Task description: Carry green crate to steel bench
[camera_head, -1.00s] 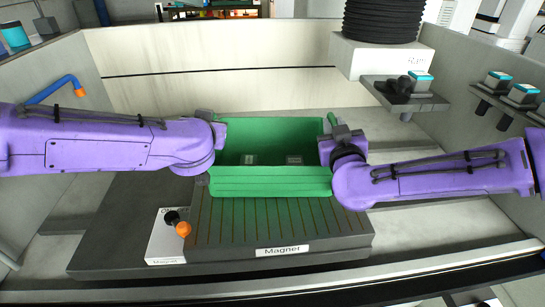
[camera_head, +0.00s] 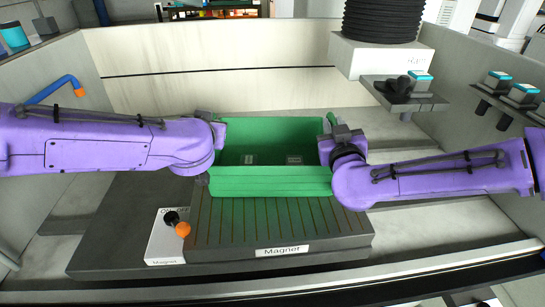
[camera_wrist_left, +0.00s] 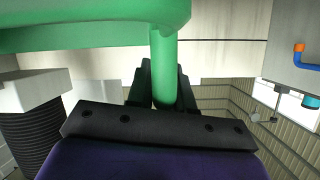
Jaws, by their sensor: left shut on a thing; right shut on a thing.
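The green crate (camera_head: 270,181) is in the middle of the head view, over the dark slatted magnet plate (camera_head: 280,220). I cannot tell whether it touches the plate. Two small pale-labelled items (camera_head: 294,160) show inside it. My left gripper (camera_head: 212,130) is at its left end and my right gripper (camera_head: 333,135) at its right end. In the left wrist view, the left jaws (camera_wrist_left: 163,90) are shut around a green bar of the crate. The right fingertips are mostly hidden behind the wrist. No steel bench can be made out for certain.
Machine tub walls (camera_head: 210,60) stand behind and at both sides. A grey shelf (camera_head: 405,97) juts out at right, below a black bellows (camera_head: 383,20). A blue pipe (camera_head: 55,88) is at left.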

